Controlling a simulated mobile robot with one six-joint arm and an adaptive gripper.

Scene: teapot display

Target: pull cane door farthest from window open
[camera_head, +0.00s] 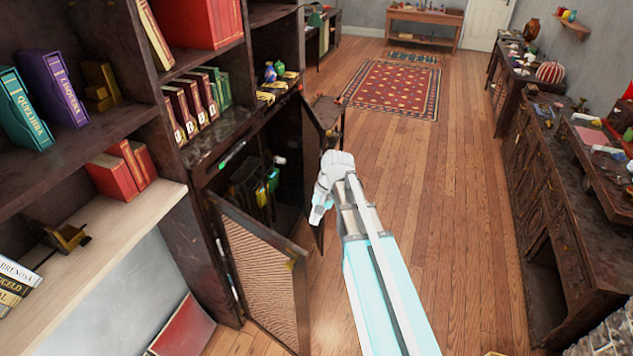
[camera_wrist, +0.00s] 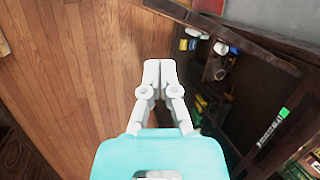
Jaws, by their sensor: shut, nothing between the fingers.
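The low cabinet in the bookcase has two cane doors, and both stand swung out from it. The near cane door (camera_head: 262,275) shows its woven panel in the head view. The far cane door (camera_head: 313,125) is seen nearly edge-on, partly hidden behind my arm. My gripper (camera_head: 317,218) is in front of the cabinet opening, between the two doors. In the wrist view my gripper (camera_wrist: 160,68) is shut and empty, over the wood floor beside the opening. I cannot tell whether it touches a door. No window is in view, so which door is farthest from it is unclear.
Inside the cabinet are dark and yellow-green items (camera_head: 262,190). Books and small vases (camera_head: 270,72) fill the shelves above. A small dark table (camera_head: 328,112) stands past the far door. The wood floor (camera_head: 440,190) to the right is clear up to a long workbench (camera_head: 545,190).

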